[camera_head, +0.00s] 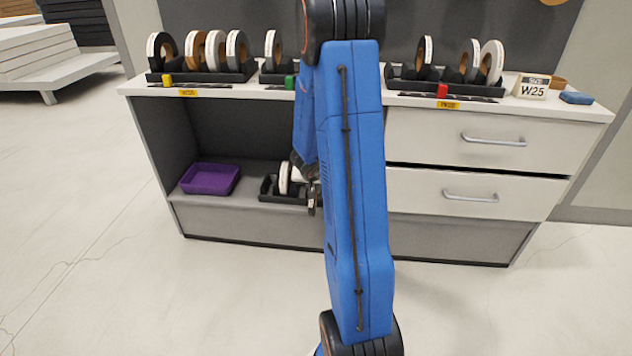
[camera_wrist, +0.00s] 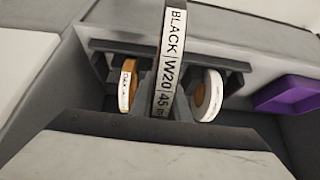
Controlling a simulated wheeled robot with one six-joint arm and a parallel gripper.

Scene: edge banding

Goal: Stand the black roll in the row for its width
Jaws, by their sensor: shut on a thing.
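The black roll (camera_wrist: 172,65) is close in the wrist view, its rim label reading BLACK, W20, 45 m. My gripper (camera_head: 312,195) is shut on it at the lower shelf of the cabinet, partly hidden behind my blue arm. The dark holder (camera_head: 268,188) stands on that shelf. In the wrist view an orange-brown roll (camera_wrist: 127,85) and a white roll (camera_wrist: 208,95) stand in it, on either side of the black roll. I cannot tell whether the black roll still touches the holder. Three rows hold rolls on the counter: left (camera_head: 200,76), middle (camera_head: 275,78) and right (camera_head: 410,84), with yellow, green and red markers.
A purple tray (camera_head: 210,179) lies left of the holder on the shelf. Drawers with handles (camera_head: 493,140) fill the cabinet's right side. The floor in front is clear.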

